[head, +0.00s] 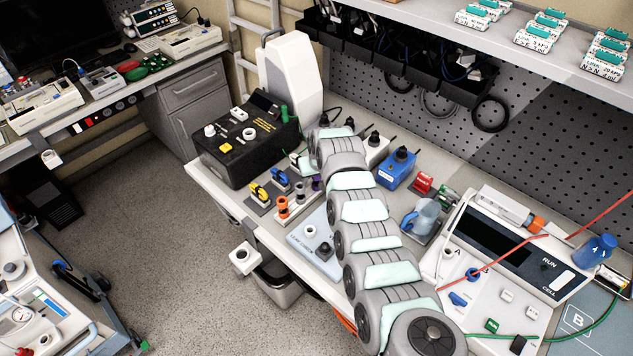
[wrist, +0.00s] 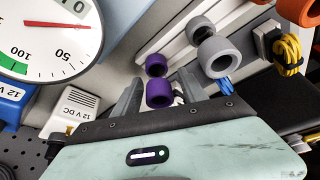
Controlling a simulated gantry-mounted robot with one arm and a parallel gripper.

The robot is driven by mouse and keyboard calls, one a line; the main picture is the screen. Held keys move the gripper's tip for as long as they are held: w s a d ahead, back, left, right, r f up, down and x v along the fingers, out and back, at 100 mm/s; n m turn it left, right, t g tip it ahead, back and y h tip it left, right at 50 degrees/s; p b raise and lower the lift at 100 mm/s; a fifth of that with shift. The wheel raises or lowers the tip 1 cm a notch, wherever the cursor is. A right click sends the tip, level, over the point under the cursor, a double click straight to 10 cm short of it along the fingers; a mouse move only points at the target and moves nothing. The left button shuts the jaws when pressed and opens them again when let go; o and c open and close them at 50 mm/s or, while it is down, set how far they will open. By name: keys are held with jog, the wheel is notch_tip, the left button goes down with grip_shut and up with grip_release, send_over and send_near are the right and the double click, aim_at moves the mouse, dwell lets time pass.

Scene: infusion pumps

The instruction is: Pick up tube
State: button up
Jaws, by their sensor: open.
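In the wrist view, two short purple round pieces (wrist: 157,66) sit on a pale rack, one above the other. The lower one (wrist: 158,94) lies between the fingers of my open gripper (wrist: 160,90). I cannot tell whether either finger touches it. Two grey hollow tube pieces (wrist: 216,57) sit to the right of the purple ones, outside the fingers. In the head view, a bit of purple (head: 316,183) shows beside orange pieces (head: 282,206) on the bench. My arm and gripper hide much of this spot. I cannot tell which piece is the task's tube.
A round dial (wrist: 45,32) and a white 12 V DC block (wrist: 75,108) stand left in the wrist view. In the head view, a black box (head: 240,145) and blue box (head: 397,170) crowd the bench.

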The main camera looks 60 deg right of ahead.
jog(key=shift+f, duration=0.2)
jog(key=shift+c, duration=0.3)
grip_shut()
